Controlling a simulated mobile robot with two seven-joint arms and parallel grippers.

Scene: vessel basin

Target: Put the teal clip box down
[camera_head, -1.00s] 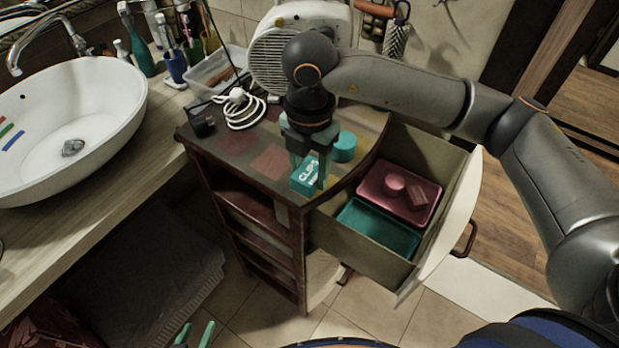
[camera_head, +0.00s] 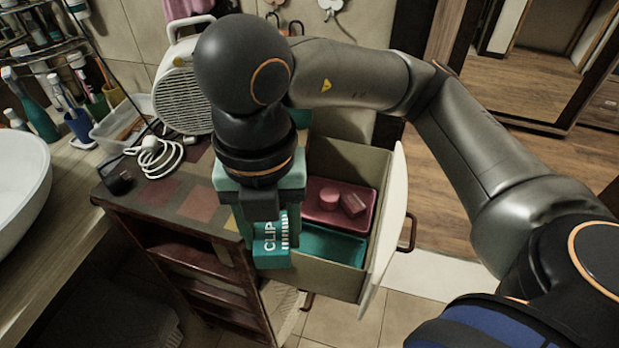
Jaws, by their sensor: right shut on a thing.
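The teal clip box (camera_head: 271,243), with white "CLIP" lettering, is in my right gripper (camera_head: 265,215), which is shut on it. It hangs upright in front of the cabinet's front edge, beside the left end of the open drawer (camera_head: 340,160). The gripper hides the box's upper part. In the drawer lie a teal tray (camera_head: 335,247), partly covered by the box and gripper, and a pink tray (camera_head: 345,183). The visible part of the teal tray is empty. The pink tray holds a round pink piece (camera_head: 329,199) and a pink block (camera_head: 353,204). My left gripper is out of view.
The cabinet top (camera_head: 190,200) carries a white cable (camera_head: 160,158) and a small black item (camera_head: 119,182). A white fan heater (camera_head: 184,95) stands behind. A teal thing (camera_head: 300,117) shows behind my arm. A basin (camera_head: 20,175) is at left.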

